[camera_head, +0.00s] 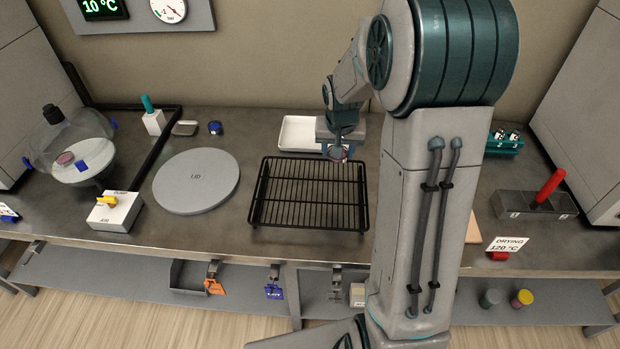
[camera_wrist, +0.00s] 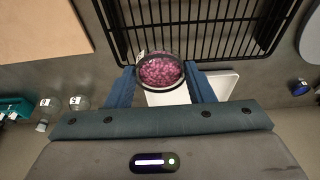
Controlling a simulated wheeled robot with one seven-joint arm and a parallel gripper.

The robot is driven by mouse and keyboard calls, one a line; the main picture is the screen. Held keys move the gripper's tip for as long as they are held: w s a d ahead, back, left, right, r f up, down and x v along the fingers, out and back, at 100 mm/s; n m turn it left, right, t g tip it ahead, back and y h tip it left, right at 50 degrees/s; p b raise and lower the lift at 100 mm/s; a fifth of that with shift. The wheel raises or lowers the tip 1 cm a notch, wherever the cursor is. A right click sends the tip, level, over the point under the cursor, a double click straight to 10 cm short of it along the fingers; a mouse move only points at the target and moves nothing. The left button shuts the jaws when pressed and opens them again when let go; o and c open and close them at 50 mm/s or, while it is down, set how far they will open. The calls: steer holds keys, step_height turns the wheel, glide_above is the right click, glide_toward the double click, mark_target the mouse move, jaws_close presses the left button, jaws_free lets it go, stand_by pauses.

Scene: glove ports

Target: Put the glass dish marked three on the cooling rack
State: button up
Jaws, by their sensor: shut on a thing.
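A small round glass dish (camera_wrist: 160,72) filled with pink-purple granules is held between the two blue fingers of my gripper (camera_wrist: 161,82) in the wrist view. A small white tag shows at its rim, but its mark is too small to read. In the head view the dish (camera_head: 338,154) is at the fingertips of my gripper (camera_head: 337,150), over the back right edge of the cooling rack. The black wire cooling rack (camera_head: 310,194) is empty on the bench, and its bars (camera_wrist: 200,30) also show just beyond the dish in the wrist view.
A white tray (camera_head: 298,133) lies behind the rack. A grey round lid (camera_head: 197,181) lies left of it. A glass desiccator (camera_head: 75,150) stands far left. At right are a teal holder (camera_head: 505,142) and a grey block with a red handle (camera_head: 535,205).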

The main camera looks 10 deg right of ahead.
glide_above(311, 188)
steer(key=f, duration=0.4)
steer(key=shift+s+f, duration=0.15)
steer(key=shift+s, duration=0.2)
steer(key=shift+a+f+p, duration=0.15)
steer(key=shift+f+p, duration=0.3)
steer(key=shift+f, duration=1.65)
steer(key=shift+f, duration=0.1)
steer(key=shift+f+b, duration=0.15)
steer(key=shift+b, duration=0.15)
steer(key=o, duration=1)
steer(key=shift+c, duration=0.2)
steer(key=shift+r, duration=0.2)
